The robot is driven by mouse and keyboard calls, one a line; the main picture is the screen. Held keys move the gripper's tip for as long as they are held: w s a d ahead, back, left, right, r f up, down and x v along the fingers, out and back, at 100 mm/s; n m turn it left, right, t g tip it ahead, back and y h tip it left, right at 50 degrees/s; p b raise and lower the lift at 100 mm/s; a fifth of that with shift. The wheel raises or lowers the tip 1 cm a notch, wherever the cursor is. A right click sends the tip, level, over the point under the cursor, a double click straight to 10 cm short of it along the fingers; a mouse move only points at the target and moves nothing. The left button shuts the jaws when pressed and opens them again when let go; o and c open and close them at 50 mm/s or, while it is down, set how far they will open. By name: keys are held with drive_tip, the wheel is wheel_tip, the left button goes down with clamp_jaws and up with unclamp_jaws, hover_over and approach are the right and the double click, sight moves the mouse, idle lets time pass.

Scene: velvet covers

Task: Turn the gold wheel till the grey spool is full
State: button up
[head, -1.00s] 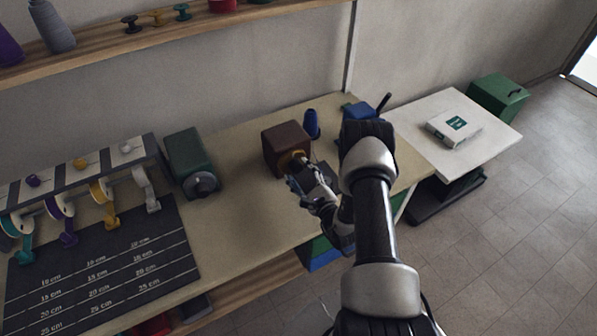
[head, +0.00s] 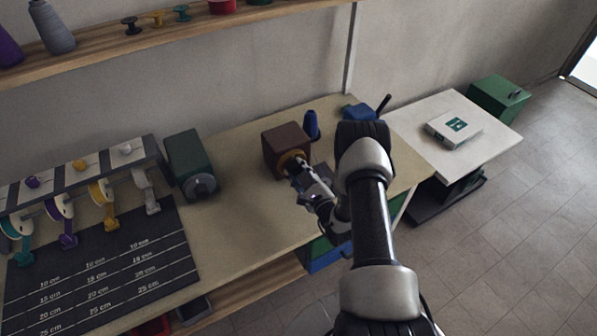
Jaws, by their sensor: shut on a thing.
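A brown box (head: 284,140) stands on the workbench, and the gold wheel (head: 291,158) is on its front face. My gripper (head: 294,169) is at the wheel, shut on it, and covers its lower right part. I cannot make out the fingertips clearly. A grey spool cannot be picked out at the box; my arm and gripper hide the area to the right of it. A grey cone of thread (head: 51,27) stands on the upper shelf, far from my gripper.
A green machine (head: 186,158) stands left of the box. A blue cone (head: 312,123) is close behind the box. A ribbon rack (head: 75,172) and dark measuring mat (head: 98,268) fill the left end. A white table (head: 487,148) stands at right.

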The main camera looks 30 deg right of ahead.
drive_tip(key=shift+c, duration=1.1)
drive_tip(key=shift+m, duration=0.3)
